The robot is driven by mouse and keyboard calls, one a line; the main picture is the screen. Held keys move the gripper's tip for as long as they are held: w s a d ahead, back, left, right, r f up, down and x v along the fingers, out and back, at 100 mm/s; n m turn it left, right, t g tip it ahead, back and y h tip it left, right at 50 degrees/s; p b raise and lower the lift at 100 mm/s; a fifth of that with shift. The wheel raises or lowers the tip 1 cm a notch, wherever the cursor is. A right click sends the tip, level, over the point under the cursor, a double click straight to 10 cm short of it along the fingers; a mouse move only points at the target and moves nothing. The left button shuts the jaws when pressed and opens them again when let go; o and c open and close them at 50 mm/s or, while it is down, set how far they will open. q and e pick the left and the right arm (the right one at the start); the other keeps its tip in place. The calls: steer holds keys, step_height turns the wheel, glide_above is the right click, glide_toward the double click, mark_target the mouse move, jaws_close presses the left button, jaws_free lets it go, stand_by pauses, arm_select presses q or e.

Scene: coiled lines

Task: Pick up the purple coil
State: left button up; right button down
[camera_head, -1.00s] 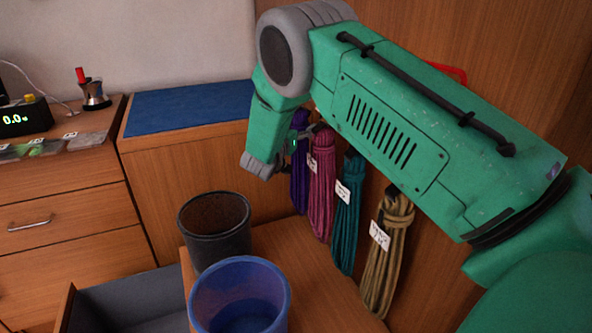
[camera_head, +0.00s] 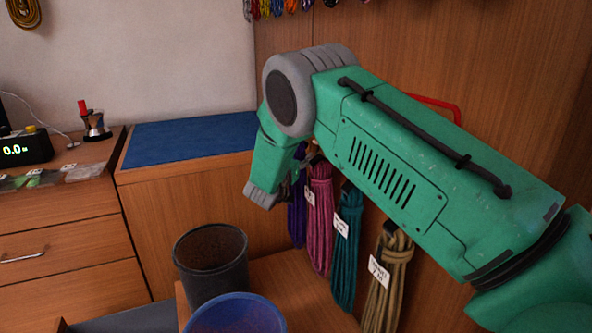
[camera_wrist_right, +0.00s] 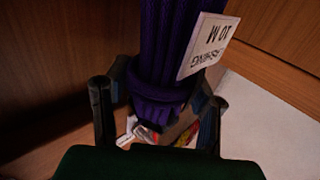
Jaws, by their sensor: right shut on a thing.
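The purple coil (camera_head: 297,212) hangs at the left end of a row of coils on the wooden panel. In the right wrist view the purple coil (camera_wrist_right: 165,50) runs between the two fingers, with a white label (camera_wrist_right: 208,45) on it. My right gripper (camera_wrist_right: 158,105) is shut on the coil near its bound neck. In the head view my right forearm and wrist hide the coil's upper part and most of the fingers. My left gripper is not in view.
A pink coil (camera_head: 319,220), a teal coil (camera_head: 347,250) and a tan coil (camera_head: 388,285) hang close by to the right. A dark bin (camera_head: 211,265) and a blue bin (camera_head: 236,316) stand below. A blue mat (camera_head: 190,138) covers the cabinet behind.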

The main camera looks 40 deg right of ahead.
steer(key=shift+w+d+r, duration=0.1)
steer(key=shift+r, duration=0.35)
steer(key=shift+w+p, duration=0.1)
steer(key=shift+p, duration=0.2)
steer(key=shift+w+a+p, duration=0.5)
steer(key=shift+w+a, duration=0.6)
steer(key=shift+a, duration=2.85)
step_height(320, 180, up, 14)
steer(key=p, duration=0.3)
steer(key=shift+d, duration=0.1)
